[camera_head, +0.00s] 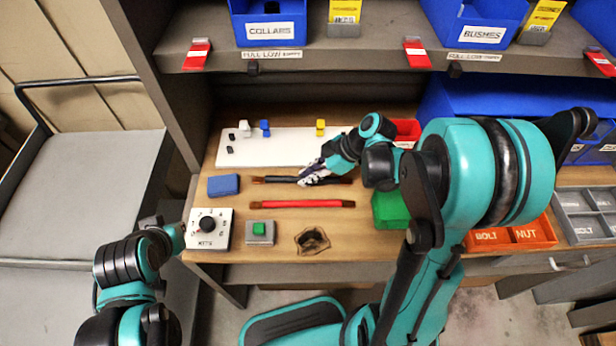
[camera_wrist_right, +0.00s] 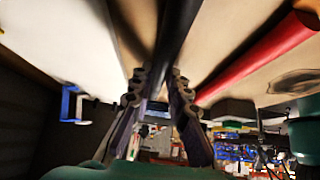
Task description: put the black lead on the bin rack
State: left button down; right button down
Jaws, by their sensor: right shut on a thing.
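The black lead (camera_head: 272,180) lies across the wooden bench, below the white board and above the red lead. My right gripper (camera_head: 312,174) is at the middle of the black lead and shut on it. In the right wrist view the black lead (camera_wrist_right: 178,32) runs between the two fingers (camera_wrist_right: 158,88). I cannot tell whether the lead is lifted off the bench. The shelf above holds blue bins (camera_head: 268,20) with labels, and more blue bins (camera_head: 440,98) stand at the right. I cannot tell which is the bin rack. My left gripper (camera_head: 172,236) is beside the dial box, its fingers unclear.
The red lead (camera_head: 300,204) lies just nearer than the black one. A white board (camera_head: 275,150) with pegs, a blue block (camera_head: 223,185), dial box (camera_head: 209,229), green-button box (camera_head: 260,232) and green block (camera_head: 388,210) surround it. Orange trays (camera_head: 530,234) stand right. The shelf edge overhangs the bench.

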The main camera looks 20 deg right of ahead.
pick_arm(q)
jog(key=shift+r, duration=0.1)
pick_arm(e)
jog(key=shift+r, duration=0.15)
jog(key=c, duration=1.5)
grip_release()
jog(key=shift+f, duration=0.2)
jog(key=shift+o, duration=0.2)
